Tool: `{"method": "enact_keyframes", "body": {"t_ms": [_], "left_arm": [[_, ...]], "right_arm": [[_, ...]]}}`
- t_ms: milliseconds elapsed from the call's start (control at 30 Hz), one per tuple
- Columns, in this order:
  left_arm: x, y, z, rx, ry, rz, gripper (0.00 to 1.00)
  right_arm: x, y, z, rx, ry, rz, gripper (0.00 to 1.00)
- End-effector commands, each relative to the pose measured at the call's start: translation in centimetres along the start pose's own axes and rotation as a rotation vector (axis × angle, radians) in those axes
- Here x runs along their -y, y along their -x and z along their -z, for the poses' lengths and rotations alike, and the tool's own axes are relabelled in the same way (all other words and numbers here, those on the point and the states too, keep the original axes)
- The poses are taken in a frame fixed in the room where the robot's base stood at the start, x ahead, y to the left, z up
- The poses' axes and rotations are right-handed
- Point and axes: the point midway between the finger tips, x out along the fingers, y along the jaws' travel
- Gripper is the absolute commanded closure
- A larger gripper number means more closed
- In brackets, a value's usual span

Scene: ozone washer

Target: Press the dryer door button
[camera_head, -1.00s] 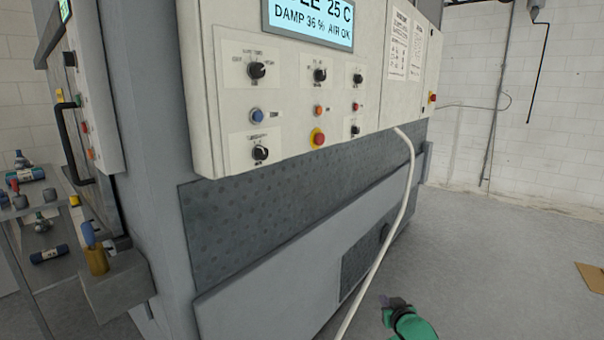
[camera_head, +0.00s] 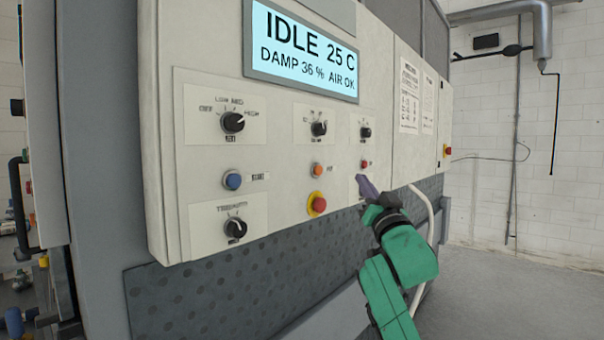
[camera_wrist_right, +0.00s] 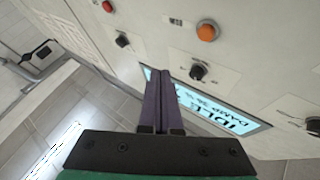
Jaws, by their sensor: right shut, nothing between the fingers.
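The machine's white control panel (camera_head: 280,165) fills the middle of the head view. It carries a blue button (camera_head: 232,181), an orange button (camera_head: 317,170), a small red button (camera_head: 365,164) and a red mushroom button (camera_head: 318,204) on a yellow ring. The small labels are too blurred to tell which is the dryer door button. My right gripper (camera_head: 366,185) is shut and empty, just below the small red button. In the right wrist view, its purple fingers (camera_wrist_right: 159,75) lie together, with the orange button (camera_wrist_right: 207,31) and red button (camera_wrist_right: 107,6) beyond them. My left gripper is out of view.
Black knobs (camera_head: 233,122) sit around the buttons. A display (camera_head: 305,48) reads IDLE 25 C, DAMP 36 %, AIR OK. A white hose (camera_head: 424,205) hangs behind my right arm. Open floor (camera_head: 500,290) lies at the right.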

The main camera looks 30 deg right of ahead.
Motion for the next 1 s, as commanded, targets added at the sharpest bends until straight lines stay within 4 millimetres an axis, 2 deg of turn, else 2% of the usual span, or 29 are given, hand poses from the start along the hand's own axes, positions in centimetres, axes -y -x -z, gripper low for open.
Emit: {"method": "enact_keyframes", "body": {"t_ms": [100,467,1000], "left_arm": [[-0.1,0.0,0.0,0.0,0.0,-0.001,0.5],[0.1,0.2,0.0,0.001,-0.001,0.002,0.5],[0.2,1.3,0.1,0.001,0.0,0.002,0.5]], "right_arm": [[0.1,0.2,1.1,-0.02,-0.006,0.002,1.0],[0.3,-0.2,0.7,-0.017,-0.006,0.001,1.0],[4.0,-5.4,-2.9,-0.017,-0.008,0.0,1.0]]}}
